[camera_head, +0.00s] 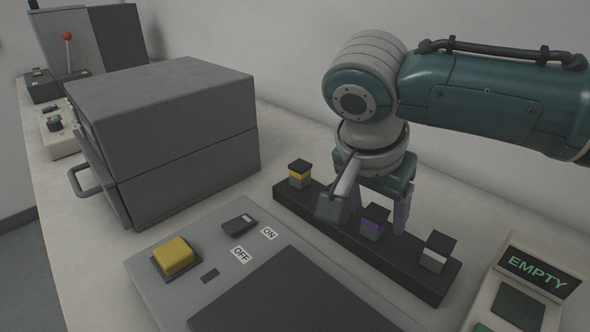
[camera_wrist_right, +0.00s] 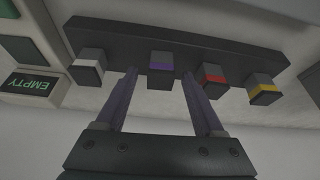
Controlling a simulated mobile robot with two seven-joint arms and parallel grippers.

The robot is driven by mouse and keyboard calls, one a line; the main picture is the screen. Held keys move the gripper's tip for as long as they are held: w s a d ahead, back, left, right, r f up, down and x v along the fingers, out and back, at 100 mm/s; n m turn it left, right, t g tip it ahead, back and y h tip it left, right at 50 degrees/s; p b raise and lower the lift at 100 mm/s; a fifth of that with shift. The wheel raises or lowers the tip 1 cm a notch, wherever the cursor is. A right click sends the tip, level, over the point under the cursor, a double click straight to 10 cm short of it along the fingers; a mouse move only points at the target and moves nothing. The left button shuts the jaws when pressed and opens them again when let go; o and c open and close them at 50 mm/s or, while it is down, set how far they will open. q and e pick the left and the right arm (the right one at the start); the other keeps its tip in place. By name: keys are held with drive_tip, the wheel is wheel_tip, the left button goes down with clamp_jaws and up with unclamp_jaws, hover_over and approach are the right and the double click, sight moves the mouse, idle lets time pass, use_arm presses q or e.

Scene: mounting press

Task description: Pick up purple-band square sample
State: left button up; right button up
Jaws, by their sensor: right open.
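The purple-band square sample (camera_head: 373,222) stands in a dark rack (camera_head: 420,281), a small block with a dark top and a purple band. It also shows in the right wrist view (camera_wrist_right: 161,66). My right gripper (camera_head: 386,212) is over the rack, pointing down, with its purple fingers apart. In the right wrist view, the gripper (camera_wrist_right: 159,74) has one fingertip on each side of the purple-band sample, with visible gaps and nothing clamped. My left gripper is not in view.
The yellow-band (camera_head: 299,174), white-band (camera_head: 437,252) and red-band (camera_wrist_right: 212,78) samples share the rack; the red one is hidden in the head view. An EMPTY display unit (camera_head: 520,285), a yellow-button panel (camera_head: 176,257) and a grey box (camera_head: 165,120) stand nearby.

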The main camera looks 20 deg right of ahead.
drive_tip(key=shift+w+d+f, duration=0.1)
drive_tip(key=shift+d+f, duration=0.05)
drive_tip(key=shift+f, duration=0.35)
drive_tip(key=shift+c, duration=0.2)
clamp_jaws()
